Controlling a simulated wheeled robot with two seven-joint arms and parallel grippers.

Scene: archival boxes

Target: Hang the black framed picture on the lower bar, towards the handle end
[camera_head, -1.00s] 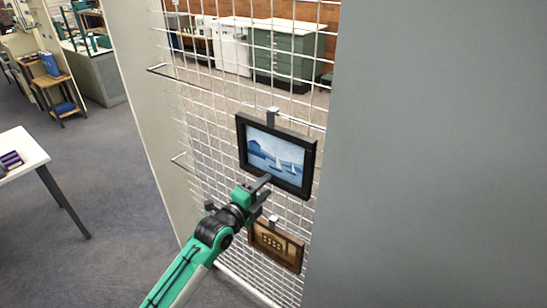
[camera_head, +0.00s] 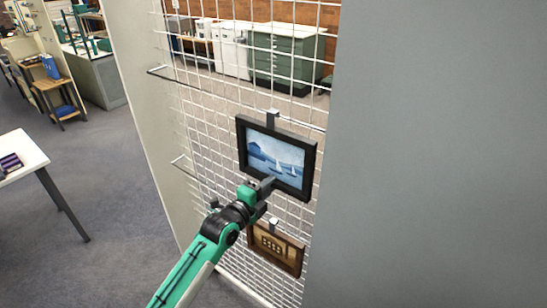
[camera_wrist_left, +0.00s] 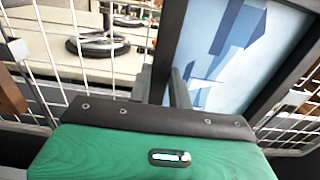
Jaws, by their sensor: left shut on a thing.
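The black framed picture (camera_head: 277,157) shows white sailboats on blue and sits against the white wire grid, with a grey hook (camera_head: 272,117) at its top edge. My left gripper (camera_head: 266,187) is shut on the lower left part of its frame. In the left wrist view the fingers (camera_wrist_left: 163,90) close around the dark frame edge, and the blue picture (camera_wrist_left: 228,50) fills the right side. Whether the hook bears on a bar cannot be told. My right gripper is not in view.
A brown framed picture (camera_head: 276,249) hangs on the grid (camera_head: 205,150) just below. A grey panel (camera_head: 440,150) stands close on the right. A white table (camera_head: 20,155) stands far left.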

